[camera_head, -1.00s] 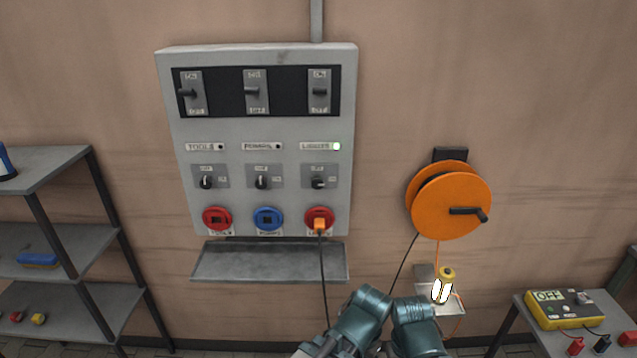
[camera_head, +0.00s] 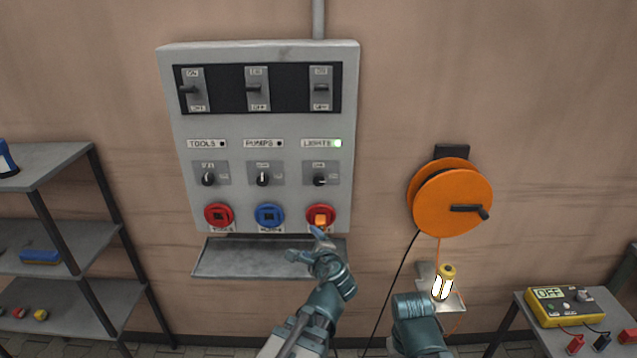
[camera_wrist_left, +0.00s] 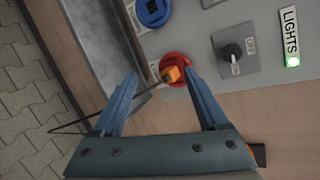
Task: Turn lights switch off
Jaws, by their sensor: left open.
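The lights switch is a black rotary knob (camera_head: 320,180) on a grey plate in the panel's right column, and it shows in the left wrist view (camera_wrist_left: 232,53). Its handle lies sideways in the head view. The LIGHTS lamp (camera_head: 337,143) above it glows green. Below the knob, an orange plug (camera_head: 320,220) sits in the red socket (camera_head: 331,211). My left gripper (camera_head: 307,243) is just below that socket, open, with its blue fingers on either side of the plug's cable in the wrist view. My right gripper (camera_head: 405,300) is low at the right; its fingers are unclear.
The grey panel (camera_head: 175,120) also carries TOOLS and PUMPS knobs and several breaker levers. A metal shelf (camera_head: 250,262) juts out beneath it. An orange cable reel (camera_head: 445,195) and a lit lamp (camera_head: 443,285) are to the right. A multimeter (camera_head: 560,308) stands on a table.

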